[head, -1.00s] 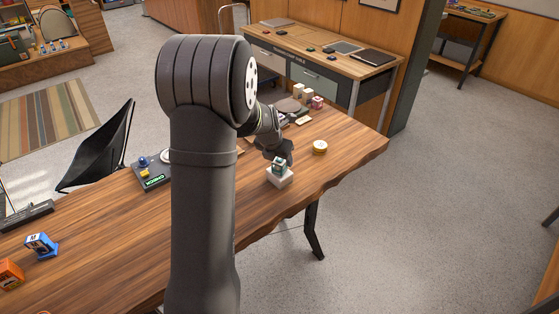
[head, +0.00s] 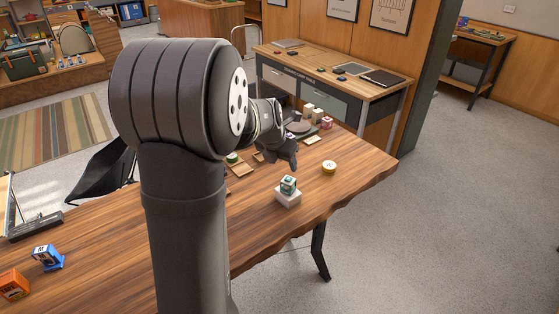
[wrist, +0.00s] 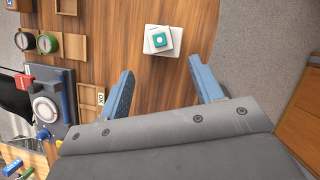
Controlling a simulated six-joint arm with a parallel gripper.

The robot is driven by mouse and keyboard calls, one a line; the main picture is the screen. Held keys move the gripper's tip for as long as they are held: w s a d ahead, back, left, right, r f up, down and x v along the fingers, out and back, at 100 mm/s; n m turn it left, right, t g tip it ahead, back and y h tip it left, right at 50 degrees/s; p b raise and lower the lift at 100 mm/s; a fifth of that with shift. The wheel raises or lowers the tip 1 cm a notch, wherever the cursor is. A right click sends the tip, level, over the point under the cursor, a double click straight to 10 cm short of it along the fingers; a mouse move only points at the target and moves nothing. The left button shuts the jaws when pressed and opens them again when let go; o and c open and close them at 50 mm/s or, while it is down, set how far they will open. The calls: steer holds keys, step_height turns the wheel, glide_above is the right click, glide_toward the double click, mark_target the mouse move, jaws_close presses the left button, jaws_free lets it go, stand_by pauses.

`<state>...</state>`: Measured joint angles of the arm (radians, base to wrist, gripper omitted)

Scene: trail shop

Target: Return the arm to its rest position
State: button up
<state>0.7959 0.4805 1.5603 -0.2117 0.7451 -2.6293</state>
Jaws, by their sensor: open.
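My gripper (head: 290,165) hangs above the wooden table (head: 255,225), with its dark arm reaching in from the left. In the wrist view its two blue fingers (wrist: 165,90) stand wide apart with nothing between them. My upper arm hides part of the table in the head view.
A round yellow-white tin (head: 329,167) stands right of the cube. Blue (head: 47,256) and orange (head: 13,284) boxes stand at the left. Small blocks and a pink cube (head: 326,122) stand at the table's far end. A side desk (head: 330,75) is behind. Floor at the right is clear.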

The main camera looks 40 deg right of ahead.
mark_target(288, 179)
steer(key=shift+f, duration=0.1)
steer(key=x, duration=1.2)
steer(key=shift+w+d+f, duration=0.1)
steer(key=shift+f, duration=0.1)
step_height(288, 179, up, 3)
steer(key=shift+f, duration=0.15)
steer(key=shift+r, duration=0.4)
